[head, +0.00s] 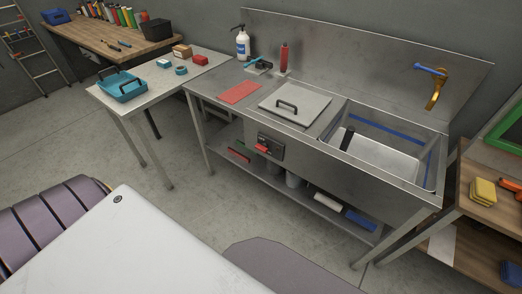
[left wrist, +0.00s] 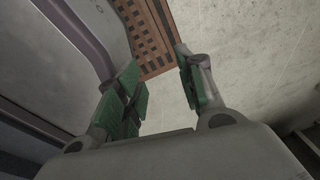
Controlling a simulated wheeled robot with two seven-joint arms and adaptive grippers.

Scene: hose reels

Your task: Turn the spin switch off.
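A dark switch panel (head: 271,147) with a red lever (head: 262,148) is on the front face of the steel sink unit (head: 330,165), below the lidded section. The lever lies roughly sideways; its exact setting is too small to tell. My left gripper (left wrist: 157,62) shows in the left wrist view with its green-padded fingers apart and nothing between them. It points at the floor and a brown slatted grate, away from the panel. Neither gripper is in the head view, and my right gripper is in no view.
A grey lid (head: 295,103) with a dark handle lies beside the open basin (head: 375,155). A soap bottle (head: 243,45) stands behind. A side table (head: 150,98) with a teal tray (head: 122,86) is at left, a wooden shelf at right. The floor before the unit is clear.

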